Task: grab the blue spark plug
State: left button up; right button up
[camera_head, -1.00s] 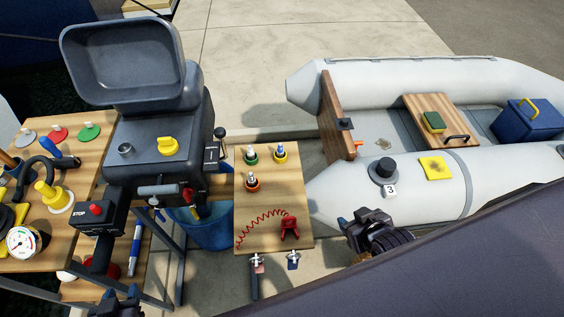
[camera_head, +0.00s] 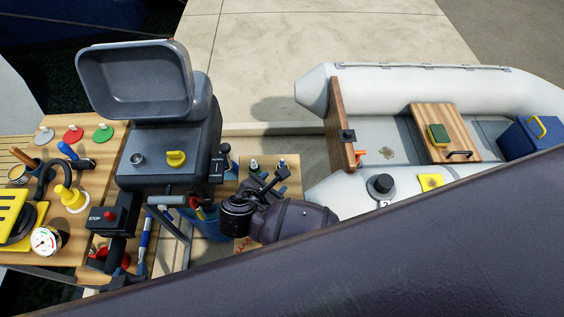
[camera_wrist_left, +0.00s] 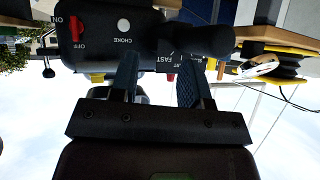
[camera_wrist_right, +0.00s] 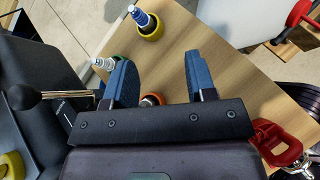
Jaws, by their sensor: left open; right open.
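The blue spark plug (camera_wrist_right: 142,17) stands in a yellow ring on a wooden board (camera_wrist_right: 235,70), at the top of the right wrist view. It also shows in the head view (camera_head: 282,164). My right gripper (camera_wrist_right: 160,72) is open and empty over the board, with the blue plug beyond its fingers. A plug in a green ring (camera_wrist_right: 107,63) stands by its left finger; an orange ring (camera_wrist_right: 152,99) shows between the fingers, partly hidden. My left gripper (camera_wrist_left: 158,72) is open and empty below the black control box (camera_wrist_left: 105,35); it shows small in the head view (camera_head: 120,280).
A red clip (camera_wrist_right: 280,140) lies on the board right of my right gripper. A black-knobbed lever (camera_wrist_right: 22,97) sticks out from the motor (camera_head: 165,150) on the left. A blue bucket (camera_head: 210,228) is below the motor. The grey dinghy (camera_head: 420,80) lies to the right.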

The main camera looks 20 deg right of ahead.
aim_at(281, 161)
jog(key=w+r+n+t, duration=0.1)
jog(key=n+h, duration=0.1)
jog(key=shift+w+a+r+n+t+h, duration=0.15)
jog(key=shift+w+r+n+t+h, duration=0.15)
jog(key=shift+w+r+n+t, duration=0.1)
jog(key=shift+w+d, duration=0.2)
jog(key=shift+w, duration=0.05)
jog(key=shift+f+p+x, duration=0.1)
jog(key=shift+p+x, duration=0.1)
jog(key=shift+x, duration=2.35)
jog(key=shift+f+p+x, duration=0.15)
jog(key=shift+p+x, duration=0.05)
jog(key=shift+x, duration=2.35)
jog(key=shift+a, duration=0.1)
jog(key=shift+s, duration=0.1)
grip_shut()
jog(key=shift+r, duration=0.1)
